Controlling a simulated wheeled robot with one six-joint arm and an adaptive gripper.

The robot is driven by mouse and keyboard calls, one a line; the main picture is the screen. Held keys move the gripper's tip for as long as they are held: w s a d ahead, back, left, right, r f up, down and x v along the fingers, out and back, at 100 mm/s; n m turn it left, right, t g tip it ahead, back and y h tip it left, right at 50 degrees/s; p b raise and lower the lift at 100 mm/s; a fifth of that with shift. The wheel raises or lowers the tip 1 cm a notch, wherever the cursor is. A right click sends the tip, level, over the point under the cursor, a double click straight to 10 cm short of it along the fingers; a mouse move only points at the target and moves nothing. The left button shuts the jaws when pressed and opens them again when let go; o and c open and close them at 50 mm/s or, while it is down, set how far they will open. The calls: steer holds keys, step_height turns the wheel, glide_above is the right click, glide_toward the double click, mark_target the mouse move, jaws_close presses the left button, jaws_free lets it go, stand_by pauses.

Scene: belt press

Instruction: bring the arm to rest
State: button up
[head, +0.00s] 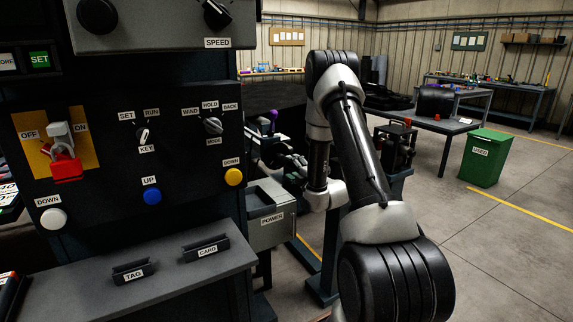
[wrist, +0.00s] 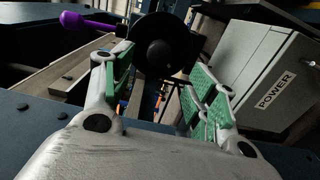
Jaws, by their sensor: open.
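My arm (head: 350,130) rises from the lower right in the head view, bends at a high elbow and comes down beside the grey POWER box. My gripper (wrist: 160,68) shows in the wrist view with its two green-padded fingers spread apart and nothing held between them. Past the fingertips is a black round part (wrist: 158,52) with a dark hub. A purple-ended lever (wrist: 88,22) lies left of it; whether a finger touches the lever I cannot tell. In the head view the gripper's fingers are hard to make out among the dark machine parts.
The control panel (head: 120,140) fills the left, with a red padlock (head: 66,166) at the OFF/ON switch. A shelf with TAG (head: 133,272) and CARD (head: 206,248) holders juts out below. The POWER box (head: 270,212) is close to my wrist. A green USED bin (head: 485,158) stands right; the floor there is open.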

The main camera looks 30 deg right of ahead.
steer(key=shift+s, duration=1.05)
steer(key=s+d+f+m+g+h, duration=0.1)
steer(key=s+f+m+g, duration=0.4)
steer(key=f, duration=0.2)
steer(key=s+d+f+m+g, duration=0.1)
steer(key=s+f+m+g, duration=0.4)
steer(key=f, duration=0.3)
steer(key=s+a+r+m+g, duration=0.1)
steer(key=s+a+r, duration=0.4)
steer(key=s+r, duration=0.5)
steer(key=s+a+r+m+g, duration=0.1)
steer(key=s+a+r+m, duration=0.3)
steer(key=s+r, duration=0.7)
steer(key=s+a+r+m+g, duration=0.1)
steer(key=s+a+r+m, duration=0.2)
steer(key=s+a+r, duration=0.4)
steer(key=s+r, duration=0.3)
steer(key=r, duration=0.3)
steer(key=shift+s+g, duration=0.2)
steer(key=shift+g, duration=0.1)
